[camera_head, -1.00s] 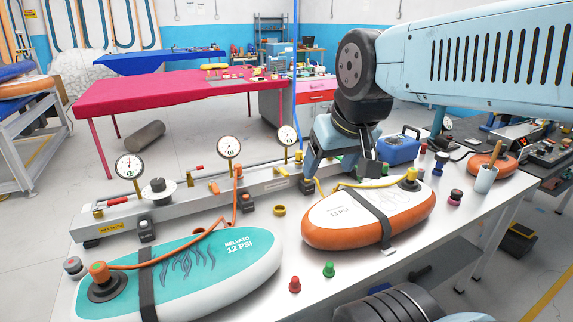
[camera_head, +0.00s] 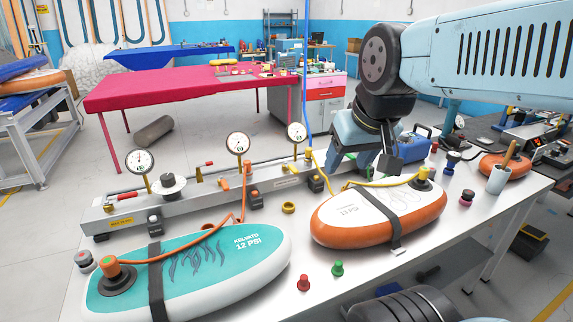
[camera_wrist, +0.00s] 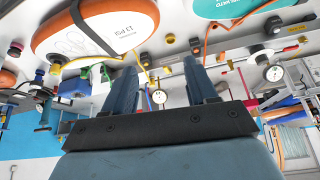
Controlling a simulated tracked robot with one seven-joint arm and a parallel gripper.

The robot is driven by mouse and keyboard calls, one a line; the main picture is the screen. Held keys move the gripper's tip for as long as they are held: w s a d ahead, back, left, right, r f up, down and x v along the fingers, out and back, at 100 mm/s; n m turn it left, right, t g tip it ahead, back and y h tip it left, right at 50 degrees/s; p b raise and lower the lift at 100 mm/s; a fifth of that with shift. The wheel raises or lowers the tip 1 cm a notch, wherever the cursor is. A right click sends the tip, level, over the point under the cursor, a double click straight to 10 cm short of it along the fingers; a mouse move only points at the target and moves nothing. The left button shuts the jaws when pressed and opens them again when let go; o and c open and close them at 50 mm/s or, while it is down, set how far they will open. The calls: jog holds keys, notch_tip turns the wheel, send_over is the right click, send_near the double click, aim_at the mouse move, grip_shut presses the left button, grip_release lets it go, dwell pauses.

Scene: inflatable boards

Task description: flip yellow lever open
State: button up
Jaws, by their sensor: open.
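A long grey manifold (camera_head: 205,199) lies along the back of the white table, with a row of round gauges. The third gauge (camera_head: 297,132) stands at its right end; a gauge also shows between the fingers in the wrist view (camera_wrist: 159,96). A yellow hose (camera_head: 370,184) runs from the orange-and-white board (camera_head: 345,226) to that end. I cannot clearly pick out the yellow lever; small fittings there are tiny or partly hidden by my gripper (camera_head: 350,168). My gripper is open and empty, pointing down beside the manifold's right end, behind the board. Its fingers appear apart in the wrist view (camera_wrist: 158,68).
A teal board (camera_head: 205,270) with an orange hose lies at front left. A red lever (camera_head: 127,196) sits at the manifold's left. A blue box (camera_head: 413,147) and a cup (camera_head: 499,180) stand to the right. Red and green caps (camera_head: 337,268) lie in front.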

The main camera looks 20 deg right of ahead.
jog(key=shift+n+g+y, duration=0.6)
jog(key=shift+g+y, duration=0.1)
jog(key=shift+g, duration=0.1)
jog(key=w, duration=0.9)
jog(key=shift+w+d, duration=0.15)
grip_shut()
jog(key=w+d+f+y, duration=0.1)
jog(key=w+d+f, duration=0.3)
jog(key=w, duration=0.5)
jog(key=w+d+f+n+y, duration=0.1)
jog(key=w+d+f+y, duration=0.1)
jog(key=w+d+f, duration=0.3)
jog(key=w+d+f+n+y, duration=0.1)
jog(key=w+d+f, duration=0.3)
jog(key=w, duration=0.9)
jog(key=shift+d+f+y, duration=0.35)
jog(key=shift+f+y, duration=0.15)
jog(key=shift+f, duration=0.3)
